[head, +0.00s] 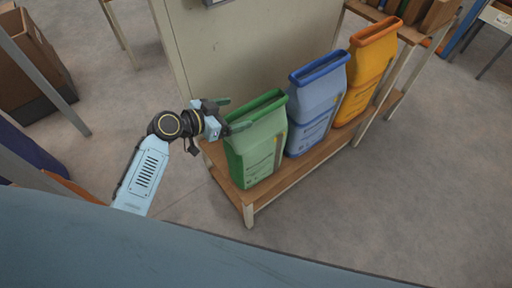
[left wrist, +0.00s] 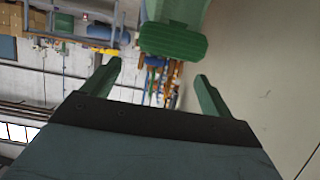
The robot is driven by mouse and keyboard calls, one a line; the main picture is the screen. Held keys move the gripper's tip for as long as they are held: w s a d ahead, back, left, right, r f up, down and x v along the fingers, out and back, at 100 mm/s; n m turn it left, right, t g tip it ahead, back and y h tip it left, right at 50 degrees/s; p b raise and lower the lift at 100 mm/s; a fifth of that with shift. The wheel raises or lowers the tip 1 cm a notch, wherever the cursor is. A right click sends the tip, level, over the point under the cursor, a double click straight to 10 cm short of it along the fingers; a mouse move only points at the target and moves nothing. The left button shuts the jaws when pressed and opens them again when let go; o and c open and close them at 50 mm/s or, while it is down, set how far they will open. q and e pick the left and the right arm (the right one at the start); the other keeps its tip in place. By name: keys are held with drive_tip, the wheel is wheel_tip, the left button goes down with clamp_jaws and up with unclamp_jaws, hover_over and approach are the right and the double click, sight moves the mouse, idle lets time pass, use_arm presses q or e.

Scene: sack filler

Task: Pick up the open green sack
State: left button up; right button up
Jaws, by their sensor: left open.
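The green sack (head: 258,150) stands upright at the near left end of a low wooden bench, with a darker green band along its top. My left gripper (head: 231,115) is open and empty at the upper left of this sack, its two green fingers spread near the top edge. In the left wrist view, the sack's dark green top (left wrist: 173,41) shows beyond the fingers, ahead of the gap of the left gripper (left wrist: 158,76). I see no grip on the sack; whether a finger touches it I cannot tell. My right gripper is not in view.
A blue sack (head: 316,105) and an orange sack (head: 366,72) stand in a row behind the green one on the bench (head: 290,182). A large beige cabinet (head: 255,50) rises behind the bench. A brown box (head: 32,60) stands at far left.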

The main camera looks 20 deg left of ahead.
sight(248, 110)
use_arm(q)
drive_tip(key=shift+x, duration=3.05)
drive_tip(key=shift+a, duration=0.1)
drive_tip(key=shift+c, duration=0.3)
drive_tip(key=c, duration=1.3)
